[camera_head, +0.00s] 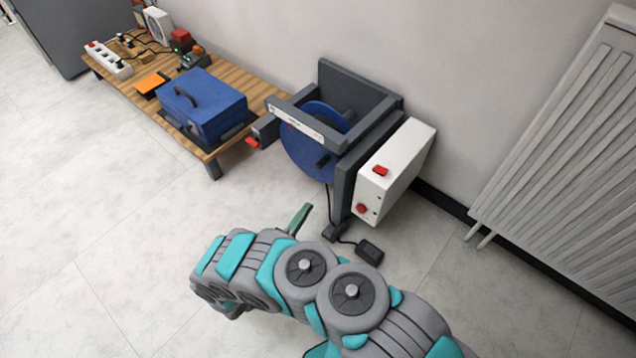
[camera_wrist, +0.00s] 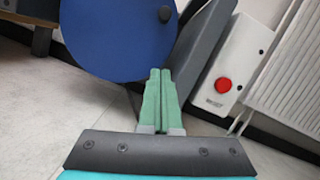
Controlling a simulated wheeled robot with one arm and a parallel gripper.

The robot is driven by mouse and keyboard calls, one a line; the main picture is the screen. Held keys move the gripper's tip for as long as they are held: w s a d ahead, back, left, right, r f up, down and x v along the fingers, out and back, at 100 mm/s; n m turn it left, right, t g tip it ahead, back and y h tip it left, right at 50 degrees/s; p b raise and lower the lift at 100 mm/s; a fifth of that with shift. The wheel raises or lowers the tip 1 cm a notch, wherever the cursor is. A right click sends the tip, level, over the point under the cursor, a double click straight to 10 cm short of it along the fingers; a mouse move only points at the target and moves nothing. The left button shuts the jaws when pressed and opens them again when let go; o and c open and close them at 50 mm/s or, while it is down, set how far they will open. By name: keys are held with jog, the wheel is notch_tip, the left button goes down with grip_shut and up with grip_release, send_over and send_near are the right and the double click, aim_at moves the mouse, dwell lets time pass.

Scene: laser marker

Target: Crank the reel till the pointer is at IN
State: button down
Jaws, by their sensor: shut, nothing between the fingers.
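The reel is a blue disc (camera_head: 303,158) in a dark grey frame against the wall. A small dark crank knob (camera_head: 323,161) sticks out from its face. In the wrist view the blue disc (camera_wrist: 110,35) fills the upper middle, with the knob (camera_wrist: 165,14) near its right edge. A pale label strip (camera_head: 297,122) runs along the frame's front bar; its text is too small to read, and I cannot tell where the pointer stands. My gripper (camera_head: 302,213) is below and in front of the reel. Its green fingers (camera_wrist: 160,78) are shut and empty, below the knob and apart from it.
A white box (camera_head: 402,165) with red buttons is on the frame's right side. A black pedal (camera_head: 369,251) lies on the floor below. A wooden bench (camera_head: 255,88) with a blue case (camera_head: 208,108) stands left. A radiator (camera_head: 560,150) is right. The floor in front is clear.

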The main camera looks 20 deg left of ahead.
jog(key=x, duration=0.9)
jog(key=shift+w+d, duration=0.1)
jog(key=shift+d, duration=0.05)
jog(key=r, duration=0.1)
jog(key=a+r, duration=0.1)
jog(key=shift+w+r, duration=0.15)
jog(key=shift+r, duration=0.25)
jog(key=shift+a+r, duration=0.2)
jog(key=shift+r, duration=0.35)
jog(key=shift+r+n+y, duration=0.25)
jog(key=shift+n+y, duration=0.15)
jog(key=shift+n, duration=0.5)
